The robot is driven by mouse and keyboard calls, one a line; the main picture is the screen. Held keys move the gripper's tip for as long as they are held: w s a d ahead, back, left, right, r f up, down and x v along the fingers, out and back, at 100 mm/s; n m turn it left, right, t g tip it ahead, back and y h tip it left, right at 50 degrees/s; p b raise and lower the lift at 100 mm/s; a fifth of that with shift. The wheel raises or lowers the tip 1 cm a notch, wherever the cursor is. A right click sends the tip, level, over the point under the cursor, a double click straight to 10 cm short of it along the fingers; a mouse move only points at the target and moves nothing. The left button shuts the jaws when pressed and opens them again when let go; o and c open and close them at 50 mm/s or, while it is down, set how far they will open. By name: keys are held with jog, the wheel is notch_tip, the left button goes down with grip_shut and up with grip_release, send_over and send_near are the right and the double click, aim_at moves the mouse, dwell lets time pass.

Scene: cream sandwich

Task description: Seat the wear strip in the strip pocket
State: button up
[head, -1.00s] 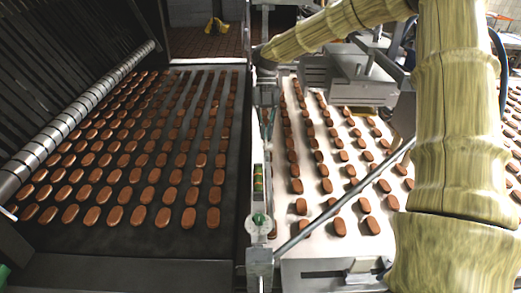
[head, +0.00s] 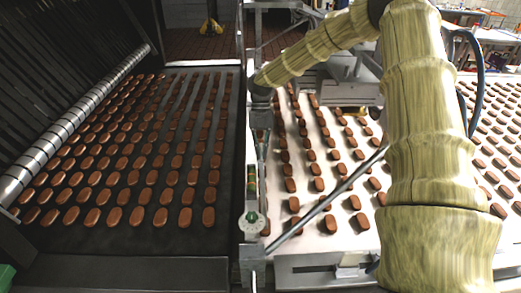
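I cannot make out the wear strip or the strip pocket for certain in the head view. My arm, in a yellow-green ribbed cover, comes down the right side and reaches across to the centre. Its dark end and my gripper (head: 261,112) are small there, over the narrow machine rail (head: 252,190) between the two belts. The fingers blend into the grey metal, so I cannot tell whether they are open or hold anything.
A dark belt (head: 120,238) with rows of brown biscuits lies left, beside a ribbed roller (head: 65,125). A pale belt (head: 325,240) with biscuits lies right, crossed by a slanting grey bar (head: 328,202). A round dial (head: 252,222) sits on the rail.

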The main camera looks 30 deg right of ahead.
jog(key=shift+o, duration=1.4)
jog(key=shift+r, duration=0.15)
jog(key=shift+a, duration=0.2)
jog(key=shift+w+d, duration=0.1)
jog(key=shift+w+d+r+b, duration=0.25)
jog(key=shift+r+b, duration=0.15)
jog(key=shift+r, duration=0.1)
jog(key=b+v, duration=0.3)
jog(key=v, duration=0.7)
jog(key=shift+r+b, duration=0.3)
jog(key=shift+r, duration=0.15)
jog(key=shift+w, duration=0.1)
jog(key=shift+a, duration=0.15)
